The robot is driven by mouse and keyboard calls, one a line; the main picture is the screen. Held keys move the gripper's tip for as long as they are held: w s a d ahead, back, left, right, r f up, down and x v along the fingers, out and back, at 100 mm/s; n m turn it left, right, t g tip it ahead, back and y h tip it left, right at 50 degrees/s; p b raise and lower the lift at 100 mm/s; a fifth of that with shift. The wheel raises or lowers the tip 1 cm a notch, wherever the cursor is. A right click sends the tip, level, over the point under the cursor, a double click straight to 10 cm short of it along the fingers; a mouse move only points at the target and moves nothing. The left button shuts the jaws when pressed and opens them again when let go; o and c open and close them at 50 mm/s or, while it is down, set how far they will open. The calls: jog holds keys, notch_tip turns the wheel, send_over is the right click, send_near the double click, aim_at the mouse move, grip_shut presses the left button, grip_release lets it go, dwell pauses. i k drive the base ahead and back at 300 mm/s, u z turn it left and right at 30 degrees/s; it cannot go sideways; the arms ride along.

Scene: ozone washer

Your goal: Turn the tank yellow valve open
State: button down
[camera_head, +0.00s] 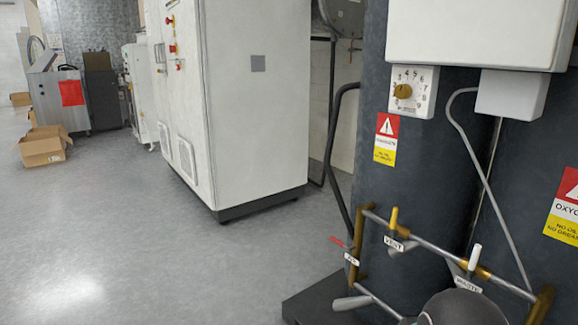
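The yellow valve handle (393,218) stands upright on the pipe frame at the lower right, above a white label that seems to read "VENT". The dark grey tank (420,165) rises behind it. A red valve handle (340,243) sits to its left, tilted, and a white valve handle (475,257) stands to its right. My gripper cannot be made out. A dark rounded shape at the bottom edge, which may be part of my arm, hides some of the lower pipework below the white handle.
Brass and grey pipes (440,252) run in front of the tank, above a dark base (310,303). A brass dial (403,91) is higher on the tank. A tall white cabinet (255,120) stands behind left. The grey floor (130,230) is open; a cardboard box (43,147) lies far left.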

aim_at(393, 233)
jog(key=z, duration=0.75)
jog(key=k, duration=0.95)
jog(key=u, duration=1.1)
jog(key=i, duration=0.5)
jog(key=u, duration=0.1)
